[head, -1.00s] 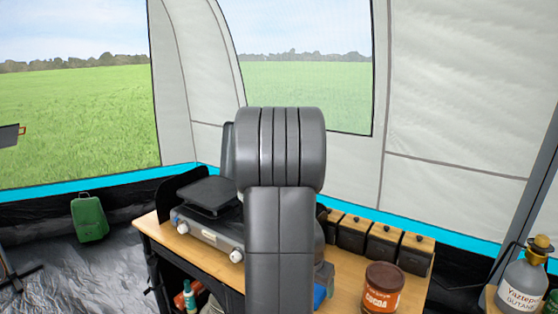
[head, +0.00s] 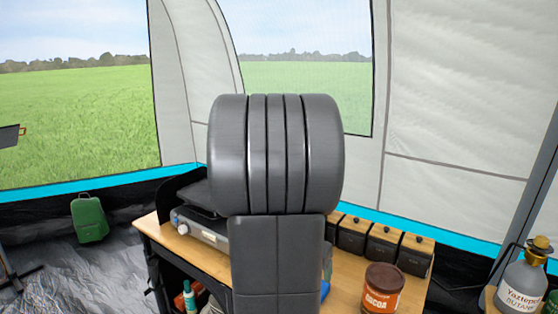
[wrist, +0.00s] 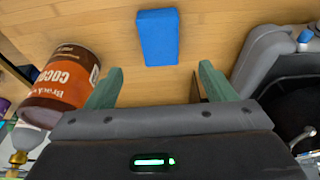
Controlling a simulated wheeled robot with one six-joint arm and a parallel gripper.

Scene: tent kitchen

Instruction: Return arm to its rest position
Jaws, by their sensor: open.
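My arm stands in the middle of the head view and hides part of the table and stove. My gripper (wrist: 155,88) shows in the wrist view with its two green fingers spread apart and nothing between them. A blue block (wrist: 157,38) lies on the wooden table (wrist: 205,35) beyond the fingertips, apart from them. In the head view the gripper itself is hidden behind the arm.
A cocoa tin (head: 382,289) stands on the table right of my arm, with several dark wooden-lidded canisters (head: 383,242) behind it. A camping stove (head: 203,233) is at the left. A butane bottle (head: 523,280) stands far right.

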